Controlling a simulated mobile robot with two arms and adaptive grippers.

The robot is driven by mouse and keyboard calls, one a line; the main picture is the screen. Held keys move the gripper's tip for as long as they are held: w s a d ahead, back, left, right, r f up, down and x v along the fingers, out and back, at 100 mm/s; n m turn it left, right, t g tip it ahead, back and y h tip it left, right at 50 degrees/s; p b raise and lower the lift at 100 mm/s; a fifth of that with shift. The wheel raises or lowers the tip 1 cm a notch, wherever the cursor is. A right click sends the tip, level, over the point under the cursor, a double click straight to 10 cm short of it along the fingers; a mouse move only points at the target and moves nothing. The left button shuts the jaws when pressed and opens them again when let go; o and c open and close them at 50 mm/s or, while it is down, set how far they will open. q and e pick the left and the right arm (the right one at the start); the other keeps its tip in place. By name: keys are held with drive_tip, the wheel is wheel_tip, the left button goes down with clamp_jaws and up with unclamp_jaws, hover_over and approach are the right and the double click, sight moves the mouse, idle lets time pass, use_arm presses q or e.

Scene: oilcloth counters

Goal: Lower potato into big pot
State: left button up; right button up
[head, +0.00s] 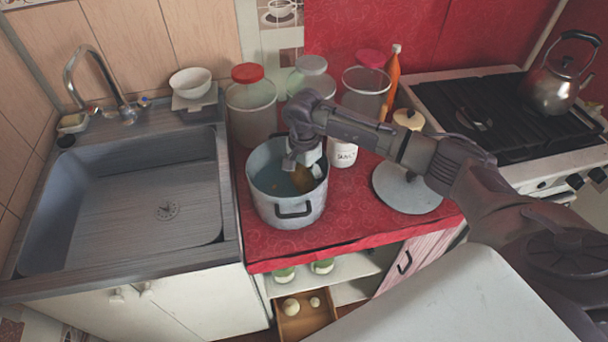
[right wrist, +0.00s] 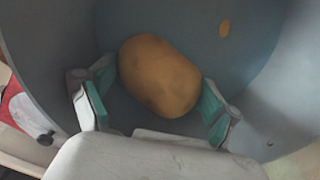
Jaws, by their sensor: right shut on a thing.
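The big pot (head: 263,201) is a grey-blue metal pot with dark handles, standing open on the red counter beside the sink. My right gripper (head: 301,172) reaches down into the pot's mouth. It is shut on the potato (head: 303,180), a yellow-brown oval. In the right wrist view the potato (right wrist: 160,76) sits between the two green-padded fingers (right wrist: 156,108), with the pot's inner wall (right wrist: 285,85) around it. I cannot tell whether the potato touches the pot's bottom. My left gripper is not in view.
A pot lid (head: 407,190) lies on the red counter (head: 340,218) right of the pot. Clear jars (head: 251,110) and a white labelled jar (head: 342,153) stand close behind the pot. The sink (head: 120,205) is left; the stove with a kettle (head: 553,88) is right. An orange bottle (head: 393,75) stands behind.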

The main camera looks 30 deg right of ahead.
sight(304, 188)
drive_tip(key=shift+f+b, duration=2.25)
drive_tip(key=shift+f, duration=0.25)
idle(1.1)
drive_tip(key=o, duration=1)
